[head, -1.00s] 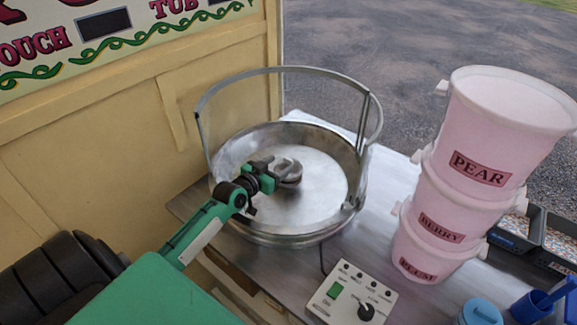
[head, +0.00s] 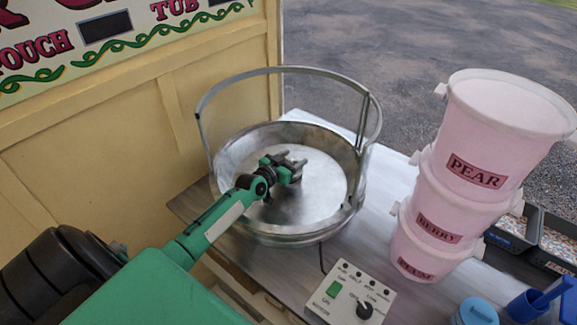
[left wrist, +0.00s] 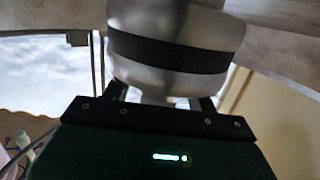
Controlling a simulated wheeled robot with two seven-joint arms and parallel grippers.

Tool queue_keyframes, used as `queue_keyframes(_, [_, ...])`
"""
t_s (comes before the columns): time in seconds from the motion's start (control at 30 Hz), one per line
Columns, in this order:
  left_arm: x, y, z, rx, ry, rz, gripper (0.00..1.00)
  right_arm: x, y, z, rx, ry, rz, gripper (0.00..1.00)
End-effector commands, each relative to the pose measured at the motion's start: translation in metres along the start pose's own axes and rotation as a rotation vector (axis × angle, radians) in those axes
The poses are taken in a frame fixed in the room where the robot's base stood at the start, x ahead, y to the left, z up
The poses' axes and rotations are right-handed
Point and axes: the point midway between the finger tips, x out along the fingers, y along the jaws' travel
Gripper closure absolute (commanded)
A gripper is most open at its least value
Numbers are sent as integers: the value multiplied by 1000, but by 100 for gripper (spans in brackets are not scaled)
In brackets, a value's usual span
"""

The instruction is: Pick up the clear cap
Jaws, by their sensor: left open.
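My left gripper (head: 298,164) is open over the inside of the wide metal bowl (head: 322,180), near its middle. In the left wrist view, a rounded silvery piece with a dark band (left wrist: 170,55) stands just beyond the gripper (left wrist: 160,98), between or in front of its fingers; I cannot tell whether they touch it. In the head view the gripper hides most of that spot. I cannot make out a clear cap for certain in either view. My right gripper is not in view.
A metal hoop (head: 290,69) rises around the bowl. A control box (head: 350,292) sits at its front. A yellow panel (head: 130,140) closes the left.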

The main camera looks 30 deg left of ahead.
Motion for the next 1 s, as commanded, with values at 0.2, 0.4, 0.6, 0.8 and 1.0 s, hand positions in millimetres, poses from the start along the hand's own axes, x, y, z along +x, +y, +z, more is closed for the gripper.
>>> queue_keyframes(0.2, [0,0,0,0,0,0,56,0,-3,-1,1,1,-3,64])
queue_keyframes(0.4, [0,0,1,0,-1,0,90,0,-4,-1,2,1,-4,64])
queue_keyframes(0.6, [0,0,1,0,-2,1,90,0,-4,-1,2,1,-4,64])
queue_keyframes(0.8, [-1,1,-3,-1,-3,2,90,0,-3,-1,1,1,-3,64])
queue_keyframes(1.0, [-4,1,-27,-2,1,1,90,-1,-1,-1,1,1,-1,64])
